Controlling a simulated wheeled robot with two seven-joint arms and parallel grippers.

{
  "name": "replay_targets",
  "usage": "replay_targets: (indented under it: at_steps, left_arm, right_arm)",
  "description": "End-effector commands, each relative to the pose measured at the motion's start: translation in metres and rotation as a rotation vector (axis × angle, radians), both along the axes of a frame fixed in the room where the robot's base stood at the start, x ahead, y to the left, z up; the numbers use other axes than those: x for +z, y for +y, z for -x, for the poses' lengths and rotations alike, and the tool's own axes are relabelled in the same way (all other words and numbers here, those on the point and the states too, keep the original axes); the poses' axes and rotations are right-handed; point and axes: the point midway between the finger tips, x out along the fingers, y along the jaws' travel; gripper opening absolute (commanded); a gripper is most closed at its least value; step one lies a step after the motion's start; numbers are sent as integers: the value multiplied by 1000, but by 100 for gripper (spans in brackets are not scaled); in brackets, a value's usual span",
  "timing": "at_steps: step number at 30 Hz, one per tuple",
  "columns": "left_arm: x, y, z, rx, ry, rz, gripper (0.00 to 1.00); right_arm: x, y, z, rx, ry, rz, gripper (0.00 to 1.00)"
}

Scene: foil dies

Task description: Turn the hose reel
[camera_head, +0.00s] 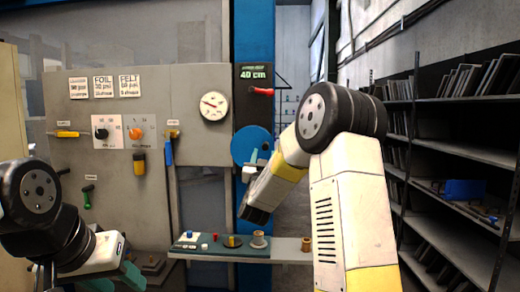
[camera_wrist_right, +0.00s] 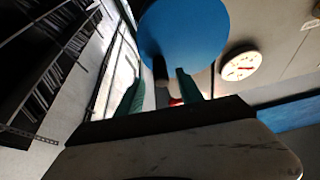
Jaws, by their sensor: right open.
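The hose reel, a round blue disc (camera_head: 251,144), is mounted on the blue post right of the grey panel. My right gripper (camera_head: 254,161) is at its lower edge, partly hidden by my own wrist. In the right wrist view the blue disc (camera_wrist_right: 185,28) fills the upper middle. The two green fingers of my right gripper (camera_wrist_right: 159,80) stand apart, with a dark peg-like handle (camera_wrist_right: 160,69) showing between their tips. I cannot tell whether they touch it. My left gripper (camera_head: 127,274) is low at the left, away from the reel; its opening is unclear.
A red lever (camera_head: 262,91) sits on the post above the reel. A round gauge (camera_head: 214,106) is on the panel to its left. Below is a shelf (camera_head: 180,251) with small knobs and spools. Dark racks (camera_head: 460,155) stand at the right.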

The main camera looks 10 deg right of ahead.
Motion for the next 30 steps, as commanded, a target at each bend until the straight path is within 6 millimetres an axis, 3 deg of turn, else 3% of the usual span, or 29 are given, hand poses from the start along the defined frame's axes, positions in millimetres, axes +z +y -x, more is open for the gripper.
replay_targets:
  at_steps: [9, 21, 27, 30]
  left_arm:
    - [1, 0, -1, -2, -3, -1, 44]
    - [1, 0, -1, -3, -3, -2, 44]
    - [1, 0, -1, -3, -3, -2, 44]
    - [1, 0, -1, -3, -3, -2, 44]
  right_arm:
    - [18, -15, -42, -1, 0, -1, 44]
    - [22, -17, -50, 1, 2, 0, 44]
    - [22, -17, -50, 1, 2, 0, 4]
    - [22, -17, -50, 1, 1, 0, 0]
